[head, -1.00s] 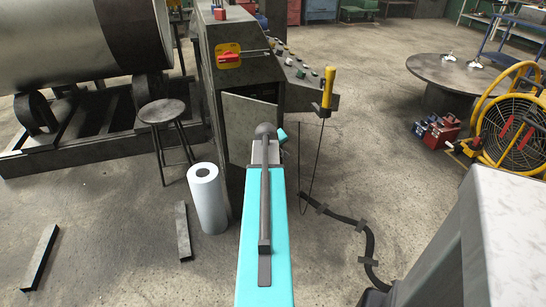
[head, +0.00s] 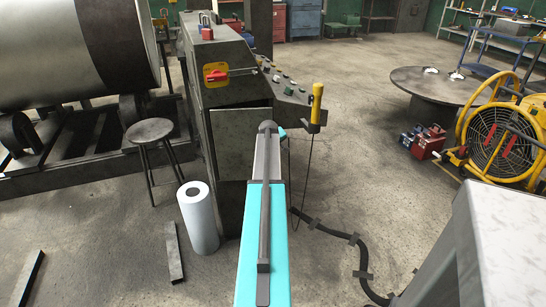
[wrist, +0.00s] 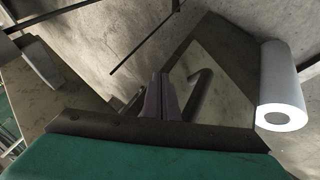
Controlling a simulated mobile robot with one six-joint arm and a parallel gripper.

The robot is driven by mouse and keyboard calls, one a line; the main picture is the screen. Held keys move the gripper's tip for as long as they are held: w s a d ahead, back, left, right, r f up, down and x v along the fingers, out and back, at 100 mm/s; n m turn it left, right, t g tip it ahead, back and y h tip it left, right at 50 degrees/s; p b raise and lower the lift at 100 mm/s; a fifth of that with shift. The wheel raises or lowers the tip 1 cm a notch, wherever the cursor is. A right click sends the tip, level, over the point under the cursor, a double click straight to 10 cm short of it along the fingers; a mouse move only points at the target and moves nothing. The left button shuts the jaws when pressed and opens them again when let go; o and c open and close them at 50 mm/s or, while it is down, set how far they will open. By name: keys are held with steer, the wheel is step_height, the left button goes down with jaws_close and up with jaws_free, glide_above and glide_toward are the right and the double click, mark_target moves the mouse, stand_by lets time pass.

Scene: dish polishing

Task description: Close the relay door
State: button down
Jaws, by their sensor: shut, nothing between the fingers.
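The relay door (head: 238,145) is a grey panel low on the front of the grey control cabinet (head: 222,52). My arm reaches to the door's right side and hides that edge. My gripper (wrist: 161,98) shows in the wrist view, fingers together and empty, close to a grey panel (wrist: 220,75) and a dark curved bar (wrist: 200,94). I cannot tell whether the fingers touch the panel.
A white roll (head: 200,220) stands on the floor left of my arm. A stool (head: 150,131) is behind it. A yellow-handled tool (head: 316,104) hangs at the cabinet's right, with a cable (head: 335,232) on the floor. A pale-topped table (head: 510,225) is at the right.

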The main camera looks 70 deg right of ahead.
steer(key=w+d, duration=0.3)
steer(key=d, duration=0.3)
steer(key=shift+w+d, duration=0.15)
steer(key=shift+w, duration=0.15)
steer(key=s+a+r+b, duration=0.1)
steer(key=s+a+r, duration=0.2)
steer(key=s+r, duration=0.5)
steer(key=shift+s+a, duration=0.3)
steer(key=shift+s, duration=0.1)
stand_by(0.3)
stand_by(0.5)
